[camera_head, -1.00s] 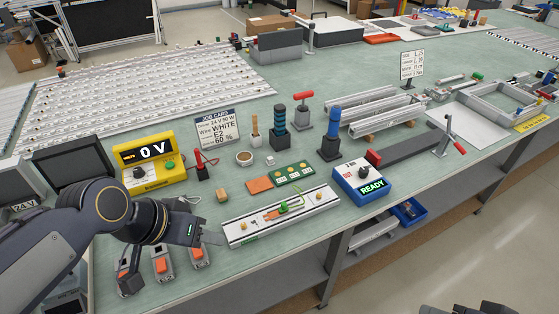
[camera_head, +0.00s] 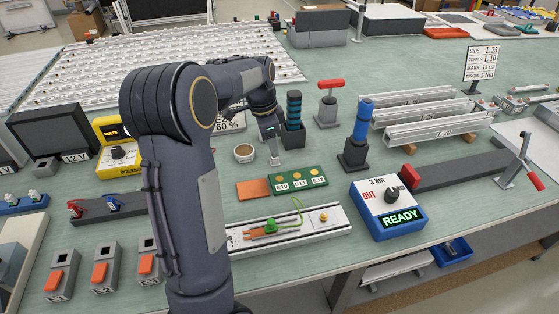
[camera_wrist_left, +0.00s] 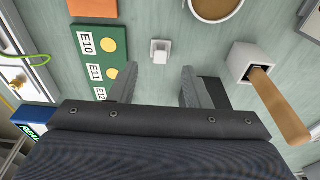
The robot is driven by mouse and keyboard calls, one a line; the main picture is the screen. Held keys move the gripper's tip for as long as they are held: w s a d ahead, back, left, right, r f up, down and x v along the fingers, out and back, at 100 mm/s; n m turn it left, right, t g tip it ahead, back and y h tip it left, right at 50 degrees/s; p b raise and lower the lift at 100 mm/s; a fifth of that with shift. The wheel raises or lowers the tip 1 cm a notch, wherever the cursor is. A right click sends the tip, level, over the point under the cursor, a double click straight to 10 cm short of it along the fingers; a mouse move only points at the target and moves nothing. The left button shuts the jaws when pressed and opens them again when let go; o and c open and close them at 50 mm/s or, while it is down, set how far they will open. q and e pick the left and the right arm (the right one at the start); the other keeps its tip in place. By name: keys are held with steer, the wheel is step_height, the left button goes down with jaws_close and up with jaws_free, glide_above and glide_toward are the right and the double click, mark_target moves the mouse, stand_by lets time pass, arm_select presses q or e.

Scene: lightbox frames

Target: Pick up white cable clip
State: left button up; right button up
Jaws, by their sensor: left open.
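The white cable clip (camera_wrist_left: 160,50) stands on the green bench top in the left wrist view, between the coffee cup and the green board. My left gripper (camera_wrist_left: 158,88) is open and empty, with its two fingers apart on either side of the line to the clip and the clip a little beyond the fingertips. In the head view my left gripper (camera_head: 275,148) points down beside the cup, and I cannot clearly tell the clip from the fingertips there. My right gripper is not in view.
Close by are the coffee cup (camera_head: 244,153), the green board (camera_head: 298,179), an orange plate (camera_head: 253,189) and a grey holder (camera_wrist_left: 248,62) with a wooden handle (camera_wrist_left: 280,105). The blue READY box (camera_head: 388,207) stands to the right. My left arm hides part of the bench.

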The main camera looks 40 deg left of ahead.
mark_target(275, 160)
arm_select(q)
steer(key=f, duration=0.5)
steer(key=shift+w+d, duration=0.2)
steer(key=shift+w, duration=0.1)
steer(key=c, duration=0.9)
